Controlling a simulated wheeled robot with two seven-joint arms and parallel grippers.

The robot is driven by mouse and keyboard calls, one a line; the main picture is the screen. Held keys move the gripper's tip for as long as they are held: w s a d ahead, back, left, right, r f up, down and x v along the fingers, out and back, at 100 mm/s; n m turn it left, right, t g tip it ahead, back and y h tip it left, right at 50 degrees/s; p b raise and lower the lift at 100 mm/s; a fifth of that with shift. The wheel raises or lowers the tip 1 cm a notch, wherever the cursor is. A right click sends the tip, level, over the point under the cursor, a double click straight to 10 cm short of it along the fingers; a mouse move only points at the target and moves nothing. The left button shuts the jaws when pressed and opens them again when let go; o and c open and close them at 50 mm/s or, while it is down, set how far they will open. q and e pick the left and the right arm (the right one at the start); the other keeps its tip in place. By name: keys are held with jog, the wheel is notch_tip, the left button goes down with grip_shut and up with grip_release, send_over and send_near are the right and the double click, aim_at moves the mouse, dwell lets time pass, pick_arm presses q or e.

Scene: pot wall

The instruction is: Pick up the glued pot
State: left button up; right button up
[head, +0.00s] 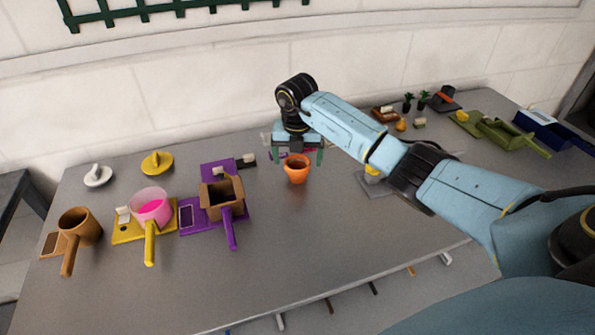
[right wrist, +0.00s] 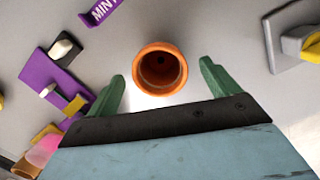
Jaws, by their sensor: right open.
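The glued pot appears to be the small orange pot (head: 296,169), upright on the grey table in the middle of the head view. It also shows in the right wrist view (right wrist: 159,70), where I look down into its empty inside. My right gripper (head: 299,157) is open, just behind and above the pot in the head view. In the right wrist view its two green fingers (right wrist: 160,88) stand apart on either side of the pot, with a gap on both sides. Any glue seam is too small to make out. My left gripper is not in view.
To the left on the table (head: 230,285) stand a brown mug (head: 80,226), a pink container (head: 150,203) and a brown box (head: 221,198) on a purple base. A purple labelled piece (right wrist: 102,12) lies near the pot. Green (head: 500,133) and blue trays (head: 550,130) stand far right. The front middle is clear.

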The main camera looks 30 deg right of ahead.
notch_tip(320, 180, down, 3)
jog(key=shift+w+r, duration=0.1)
jog(key=c, duration=1.1)
